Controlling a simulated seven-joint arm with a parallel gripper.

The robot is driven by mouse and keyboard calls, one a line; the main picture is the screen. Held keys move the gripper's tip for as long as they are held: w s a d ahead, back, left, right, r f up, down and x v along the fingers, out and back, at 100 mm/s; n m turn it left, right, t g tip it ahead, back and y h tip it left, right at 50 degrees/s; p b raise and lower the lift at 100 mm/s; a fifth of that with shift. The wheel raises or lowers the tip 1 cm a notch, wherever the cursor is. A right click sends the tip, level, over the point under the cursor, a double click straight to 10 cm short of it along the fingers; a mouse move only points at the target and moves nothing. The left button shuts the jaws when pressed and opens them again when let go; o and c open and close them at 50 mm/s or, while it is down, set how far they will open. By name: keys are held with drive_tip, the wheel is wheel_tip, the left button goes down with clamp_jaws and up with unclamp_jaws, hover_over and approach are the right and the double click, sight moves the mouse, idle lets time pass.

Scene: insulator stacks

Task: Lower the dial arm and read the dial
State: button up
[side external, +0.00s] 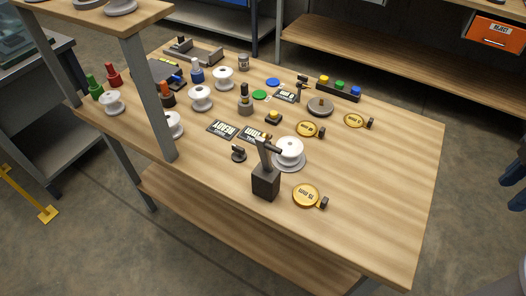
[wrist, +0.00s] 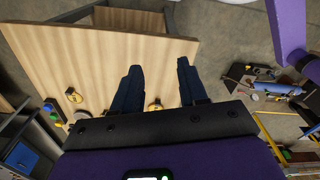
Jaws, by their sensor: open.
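A dark block with an upright post (side external: 266,182) stands near the front of the wooden bench in the side view. A short dark arm at its top reaches right, close to a white spool-shaped insulator (side external: 289,149) on a pale round base. I cannot tell whether that arm touches the insulator. A small dark round piece on a foot (side external: 239,155) stands just left of the post; no dial reading is legible. My gripper (wrist: 159,64) is open and empty in the wrist view, its dark fingers apart above the bench.
Yellow gauge discs lie near the post (side external: 305,195) and farther back (side external: 309,129). Dark label plates (side external: 222,129), white insulators (side external: 200,98) and a button bar (side external: 339,88) crowd the bench's left and back. A shelf post (side external: 150,95) rises at left. The bench's right side is clear.

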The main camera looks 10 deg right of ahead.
drive_tip(key=shift+c, duration=0.4)
drive_tip(key=m+g+y, duration=0.1)
drive_tip(key=m+g, duration=0.1)
drive_tip(key=m, duration=0.2)
approach(275, 147)
wheel_tip(275, 147, down, 8)
drive_tip(key=s, duration=0.1)
drive_tip(key=shift+a, duration=0.35)
drive_tip(key=shift+s+r, duration=0.1)
drive_tip(key=shift+r, duration=0.1)
clamp_jaws()
